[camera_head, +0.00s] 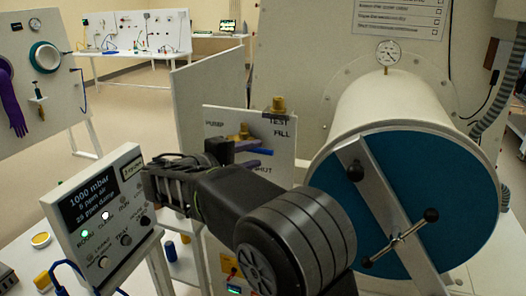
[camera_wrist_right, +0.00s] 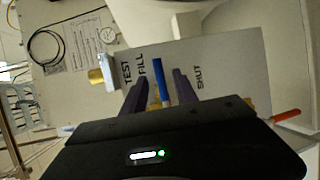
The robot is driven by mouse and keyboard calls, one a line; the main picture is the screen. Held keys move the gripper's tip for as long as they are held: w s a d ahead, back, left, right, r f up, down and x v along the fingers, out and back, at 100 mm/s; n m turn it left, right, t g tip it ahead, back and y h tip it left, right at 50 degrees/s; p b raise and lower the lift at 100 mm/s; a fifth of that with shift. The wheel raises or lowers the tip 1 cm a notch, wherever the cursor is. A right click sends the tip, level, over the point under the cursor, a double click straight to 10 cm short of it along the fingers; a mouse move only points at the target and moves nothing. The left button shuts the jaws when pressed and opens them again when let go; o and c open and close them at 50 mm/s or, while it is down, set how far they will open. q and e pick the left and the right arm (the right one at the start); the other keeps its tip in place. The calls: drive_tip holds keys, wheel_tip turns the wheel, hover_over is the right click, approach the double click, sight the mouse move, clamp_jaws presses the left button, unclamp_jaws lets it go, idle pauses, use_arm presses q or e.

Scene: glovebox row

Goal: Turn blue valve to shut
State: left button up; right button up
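The blue valve handle (camera_head: 262,152) is on a pale panel (camera_head: 222,120) with printed words. In the head view it points right, just below FILL. In the right wrist view the blue handle (camera_wrist_right: 159,82) lies between the two purple fingers of my right gripper (camera_wrist_right: 161,73), with a gap on each side; SHUT is printed to the right of it. My right gripper (camera_head: 256,152) is open around the handle and hides part of the valve body in the head view. My left gripper is not in view.
A display box (camera_head: 108,215) reading 1000 mbar stands left of my right arm. A large white cylinder (camera_head: 390,105) with a blue end door (camera_head: 455,190) is at right. A brass fitting (camera_head: 278,104) sits atop the panel. An orange handle (camera_wrist_right: 286,116) shows in the wrist view.

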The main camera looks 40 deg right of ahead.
sight(261, 152)
drive_tip(key=shift+p+x, duration=0.4)
drive_tip(key=shift+x, duration=1.75)
drive_tip(key=shift+c, duration=0.2)
clamp_jaws()
